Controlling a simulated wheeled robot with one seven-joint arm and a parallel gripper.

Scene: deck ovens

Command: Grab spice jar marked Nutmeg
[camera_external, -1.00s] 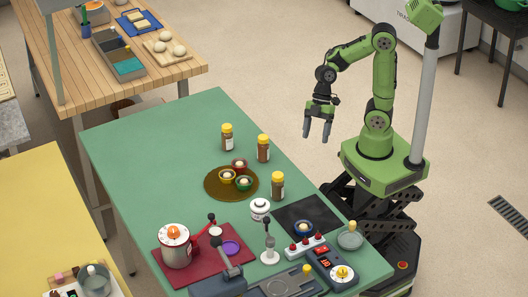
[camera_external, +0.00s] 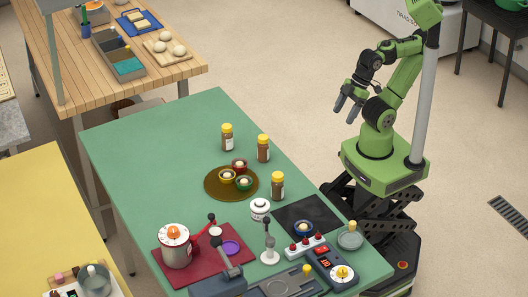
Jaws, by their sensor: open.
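Three spice jars with yellow lids and brown contents stand upright on the green table (camera_external: 130,165). One jar (camera_external: 227,137) is farthest back, a second jar (camera_external: 263,149) stands to its right, and a third jar (camera_external: 278,186) is nearer the front. Each has a pale label, too small to read, so I cannot tell which is Nutmeg. My gripper (camera_external: 346,111) is open and empty, in the air off the table's right edge, to the right of the jars and apart from them.
A round brown tray (camera_external: 210,193) with several small bowls lies left of the third jar. A white lidded pot (camera_external: 260,209) and a dark mat (camera_external: 323,215) are nearer the front. The front is crowded with a red mat (camera_external: 165,265) and devices. The table's back left is clear.

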